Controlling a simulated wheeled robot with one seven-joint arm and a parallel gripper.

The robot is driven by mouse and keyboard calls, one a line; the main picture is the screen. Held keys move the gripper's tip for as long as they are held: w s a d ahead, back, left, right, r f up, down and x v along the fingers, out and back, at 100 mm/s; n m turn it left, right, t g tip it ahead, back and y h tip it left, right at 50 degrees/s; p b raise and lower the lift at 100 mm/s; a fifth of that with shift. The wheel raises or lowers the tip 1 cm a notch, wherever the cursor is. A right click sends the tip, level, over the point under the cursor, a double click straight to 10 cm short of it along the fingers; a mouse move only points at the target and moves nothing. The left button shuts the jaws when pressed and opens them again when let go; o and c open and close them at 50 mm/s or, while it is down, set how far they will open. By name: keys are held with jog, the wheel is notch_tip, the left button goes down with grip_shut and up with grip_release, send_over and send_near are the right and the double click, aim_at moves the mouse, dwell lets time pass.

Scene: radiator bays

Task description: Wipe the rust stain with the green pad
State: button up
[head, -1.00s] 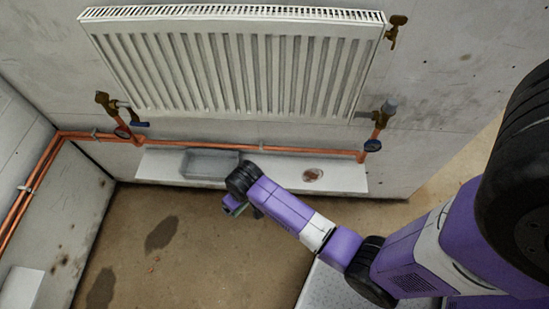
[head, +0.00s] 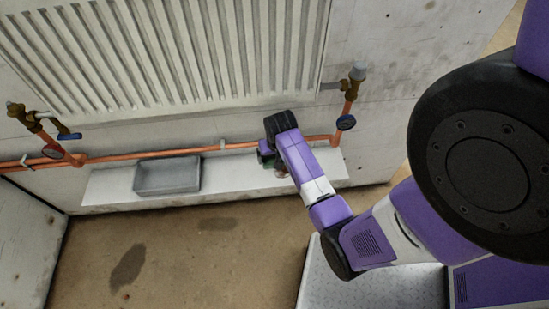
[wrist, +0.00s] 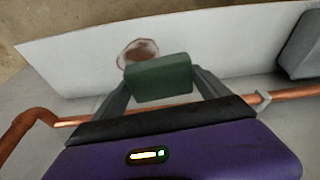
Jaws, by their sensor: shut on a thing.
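The green pad (wrist: 160,78) is a dark green block between the two fingers of my gripper (wrist: 161,84) in the wrist view. My gripper is shut on it. The rust stain (wrist: 136,52) is a reddish-brown ring on the white shelf, partly covered in view by the pad. I cannot tell whether the pad touches the shelf. In the head view my gripper (head: 268,156) is over the right part of the shelf, mostly hidden by my purple arm, with a bit of the stain (head: 281,172) showing beside it.
The white shelf (head: 110,186) runs along the wall under a copper pipe (head: 110,158) and a white radiator (head: 170,50). A grey tray (head: 167,176) stands on the shelf to the left.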

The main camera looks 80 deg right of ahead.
jog(key=shift+a+f+b, duration=0.1)
jog(key=shift+f+b, duration=2.65)
jog(key=shift+b, duration=0.3)
jog(key=shift+f+b, duration=0.45)
jog(key=shift+f, duration=0.55)
jog(key=shift+s+d+r+p, duration=0.1)
jog(key=shift+s+d+p, duration=0.2)
jog(key=shift+s+p, duration=0.35)
jog(key=shift+s+d+r+p, duration=0.1)
jog(key=shift+s+d+p, duration=0.25)
jog(key=shift+s, duration=0.45)
jog(key=shift+s+d+f+p, duration=0.1)
jog(key=shift+s+d+p, duration=0.15)
jog(key=shift+s, duration=0.4)
jog(key=shift+s+d+f+p, duration=0.1)
jog(key=shift+s+d+p, duration=0.15)
jog(key=shift+s, duration=0.35)
jog(key=shift+s+d+f+p, duration=0.1)
jog(key=shift+s+d+p, duration=0.15)
jog(key=shift+s, duration=0.4)
jog(key=shift+s+d+p, duration=0.3)
jog(key=shift+s+p, duration=0.05)
jog(key=shift+s, duration=0.45)
jog(key=shift+s+d+p, duration=0.25)
jog(key=shift+s+p, duration=0.05)
jog(key=shift+s, duration=0.5)
jog(key=shift+r, duration=0.1)
